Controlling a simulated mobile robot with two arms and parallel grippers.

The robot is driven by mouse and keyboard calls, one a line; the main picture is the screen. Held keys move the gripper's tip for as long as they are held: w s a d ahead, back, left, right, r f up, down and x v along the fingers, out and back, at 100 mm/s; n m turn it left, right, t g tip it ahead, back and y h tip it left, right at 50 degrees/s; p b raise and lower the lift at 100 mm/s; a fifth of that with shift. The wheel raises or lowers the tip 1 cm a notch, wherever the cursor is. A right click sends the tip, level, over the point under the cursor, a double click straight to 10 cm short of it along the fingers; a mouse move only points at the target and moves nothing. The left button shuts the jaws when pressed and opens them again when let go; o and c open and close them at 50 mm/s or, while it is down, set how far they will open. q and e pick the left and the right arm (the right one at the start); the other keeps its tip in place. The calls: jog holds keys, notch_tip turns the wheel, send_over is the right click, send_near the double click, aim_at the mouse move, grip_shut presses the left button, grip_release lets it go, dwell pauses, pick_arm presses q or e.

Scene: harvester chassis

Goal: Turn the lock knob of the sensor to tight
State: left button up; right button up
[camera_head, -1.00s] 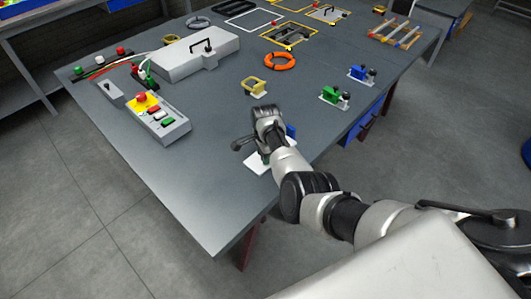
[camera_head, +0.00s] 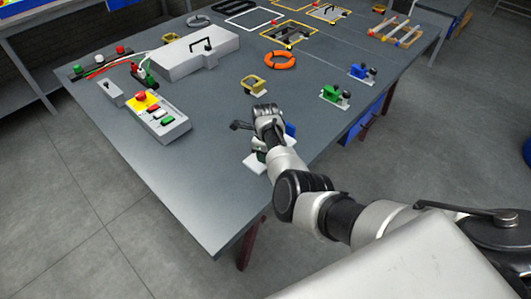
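My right arm reaches in from the lower right, and its gripper (camera_head: 264,120) is over a small device near the table's front edge. The device, likely the sensor, has a white base plate (camera_head: 254,167), a dark green part (camera_head: 259,151) and a blue part (camera_head: 290,130). My wrist covers most of it. I cannot make out the lock knob or whether the fingers touch it. A dark part (camera_head: 240,125) sticks out to the left of the gripper. The finger gap is not clear. My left gripper is not in view.
A green device (camera_head: 335,95) and a blue device (camera_head: 362,72) stand to the right. The table's front left is clear.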

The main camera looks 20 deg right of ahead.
jog(key=shift+m, duration=0.6)
jog(key=o, duration=0.9)
notch_tip(320, 180, up, 11)
jog(key=shift+f+b, duration=0.1)
jog(key=shift+b, duration=0.4)
